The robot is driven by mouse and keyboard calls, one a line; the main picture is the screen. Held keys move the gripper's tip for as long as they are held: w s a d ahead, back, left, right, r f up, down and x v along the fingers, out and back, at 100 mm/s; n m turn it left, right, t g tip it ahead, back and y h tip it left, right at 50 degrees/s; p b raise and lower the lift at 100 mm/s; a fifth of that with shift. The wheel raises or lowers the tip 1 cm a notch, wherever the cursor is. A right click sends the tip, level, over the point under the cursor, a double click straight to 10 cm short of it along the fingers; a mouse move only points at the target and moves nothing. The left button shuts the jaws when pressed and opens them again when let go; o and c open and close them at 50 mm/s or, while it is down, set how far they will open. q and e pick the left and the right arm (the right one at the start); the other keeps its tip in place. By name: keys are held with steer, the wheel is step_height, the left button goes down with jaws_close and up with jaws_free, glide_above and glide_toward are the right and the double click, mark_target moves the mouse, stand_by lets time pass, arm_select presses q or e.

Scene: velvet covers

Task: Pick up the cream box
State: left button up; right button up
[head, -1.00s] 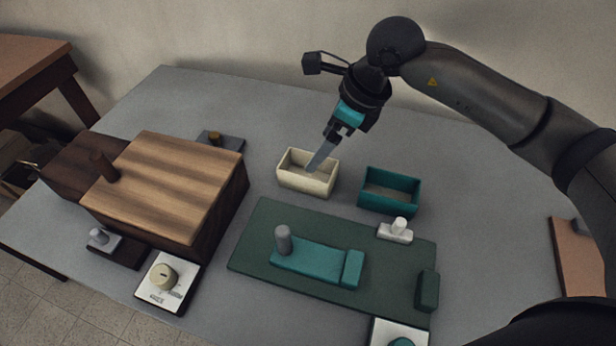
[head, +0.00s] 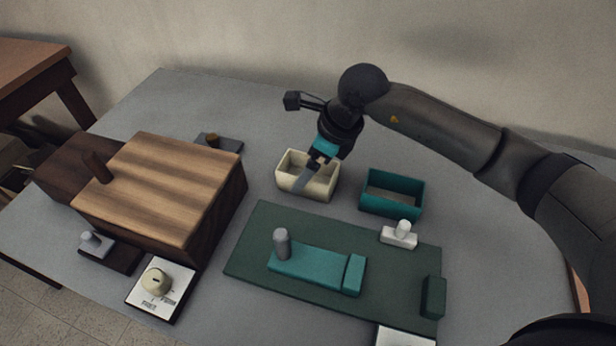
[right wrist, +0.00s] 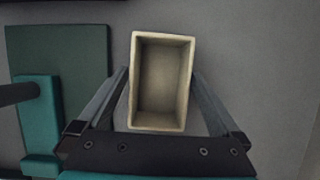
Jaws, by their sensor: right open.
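The cream box (head: 291,178) is a small open-topped, empty box standing upright on the grey table, behind the green board. In the right wrist view the cream box (right wrist: 161,122) lies between the two spread fingers of the right gripper (right wrist: 160,84), one along each long side. The jaws are open; I cannot tell whether either finger touches the box. My left gripper is not in view.
A teal open box (head: 392,208) stands just right of the cream box. The green board (head: 250,250) with a teal sliding piece (head: 310,268) lies in front. A wooden-topped box (head: 170,185) stands left. Bare table (head: 245,110) lies behind.

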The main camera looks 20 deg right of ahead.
steer(key=shift+f, duration=0.25)
stand_by(0.4)
steer(key=c, duration=1.2)
